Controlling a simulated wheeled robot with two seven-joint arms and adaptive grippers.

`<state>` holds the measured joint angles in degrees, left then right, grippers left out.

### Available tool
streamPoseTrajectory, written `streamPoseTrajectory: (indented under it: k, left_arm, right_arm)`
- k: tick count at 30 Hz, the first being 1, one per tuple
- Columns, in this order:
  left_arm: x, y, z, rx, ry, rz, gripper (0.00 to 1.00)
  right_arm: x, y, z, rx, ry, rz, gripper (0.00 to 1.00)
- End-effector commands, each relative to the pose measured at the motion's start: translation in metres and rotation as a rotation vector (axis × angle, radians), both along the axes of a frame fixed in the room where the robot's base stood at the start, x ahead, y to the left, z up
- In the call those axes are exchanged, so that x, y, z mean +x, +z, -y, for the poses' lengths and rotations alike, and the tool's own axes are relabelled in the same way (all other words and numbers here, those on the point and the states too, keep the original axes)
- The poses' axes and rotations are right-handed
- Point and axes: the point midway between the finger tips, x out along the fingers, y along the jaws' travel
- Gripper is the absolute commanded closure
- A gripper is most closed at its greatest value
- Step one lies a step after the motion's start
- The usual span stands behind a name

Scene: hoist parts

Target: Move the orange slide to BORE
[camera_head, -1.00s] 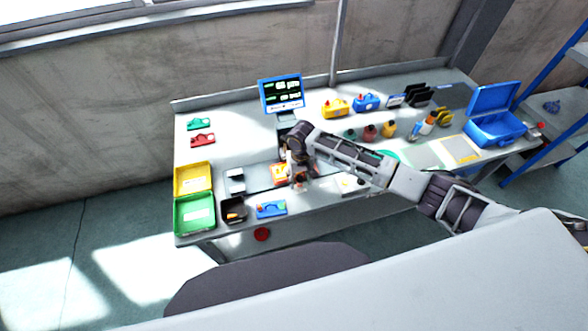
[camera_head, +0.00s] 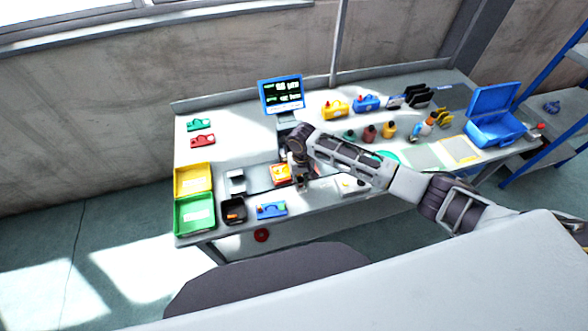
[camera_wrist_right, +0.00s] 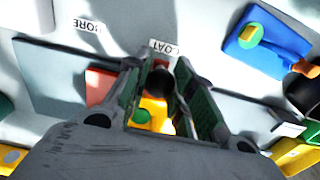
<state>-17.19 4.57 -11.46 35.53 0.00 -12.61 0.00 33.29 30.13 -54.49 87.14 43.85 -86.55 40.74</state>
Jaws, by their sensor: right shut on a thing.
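The orange slide (camera_head: 280,174) is in the head view, on a grey strip near the table's front, just left of my right gripper (camera_head: 302,184). In the wrist view a red-orange part (camera_wrist_right: 100,88) shows left of the fingers. My right gripper (camera_wrist_right: 163,78) is low, with its fingers closed around a dark round knob, which appears to belong to the slide. A yellow part with a green button (camera_wrist_right: 150,112) shows between the fingers. The BORE label (camera_wrist_right: 88,24) is upper left in the wrist view, and the COAT label (camera_wrist_right: 165,47) is just beyond the fingertips. My left gripper is out of view.
A blue controller (camera_head: 271,209) and a black tray (camera_head: 233,211) stand at the front left. Yellow (camera_head: 192,179) and green (camera_head: 194,214) bins are at the left edge. A lit display (camera_head: 282,96) stands behind. Bottles and a blue case (camera_head: 494,128) are to the right.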

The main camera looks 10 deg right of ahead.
Motion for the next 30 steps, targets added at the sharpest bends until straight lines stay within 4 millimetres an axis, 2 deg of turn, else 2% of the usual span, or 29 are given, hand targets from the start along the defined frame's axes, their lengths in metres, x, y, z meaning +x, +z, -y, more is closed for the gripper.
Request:
streamPoseTrajectory:
  k: [8,30]
  left_arm:
    - [0.000,0.013,0.000,0.000,0.000,0.000,0.60]
    - [0.000,0.010,0.000,0.000,0.000,0.000,0.60]
  right_arm:
    - [0.001,0.002,0.026,-0.005,-0.004,-0.002,0.89]
    - [0.004,0.000,0.091,-0.003,-0.004,0.001,0.89]
